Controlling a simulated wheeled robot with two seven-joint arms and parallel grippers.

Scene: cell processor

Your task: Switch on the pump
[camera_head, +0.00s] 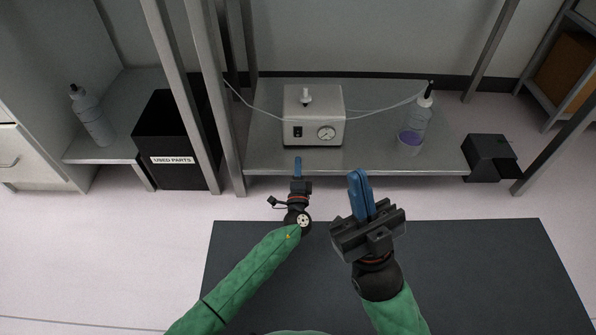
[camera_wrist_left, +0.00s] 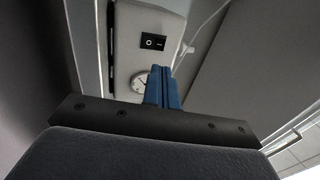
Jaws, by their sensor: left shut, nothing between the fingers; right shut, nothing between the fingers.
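The pump (camera_head: 315,103) is a light grey box on the metal shelf, with a round gauge (camera_head: 326,133) and a black rocker switch (camera_head: 298,132) on its front. In the left wrist view the switch (camera_wrist_left: 153,41) shows a circle and a line mark, above the gauge (camera_wrist_left: 140,82). My left gripper (camera_head: 297,160) is shut and empty, just in front of the pump below the switch; its blue fingers (camera_wrist_left: 163,88) overlap the gauge in the wrist view. I cannot tell whether they touch the pump. My right gripper (camera_head: 359,176) is shut and empty, right of the left one and farther from the pump.
A bottle with bluish liquid (camera_head: 412,122) stands right of the pump, joined by a thin tube. A black used parts bin (camera_head: 170,140) and another bottle (camera_head: 91,116) are at left. Metal shelf posts (camera_head: 207,90) flank the pump. A black box (camera_head: 489,158) sits at right.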

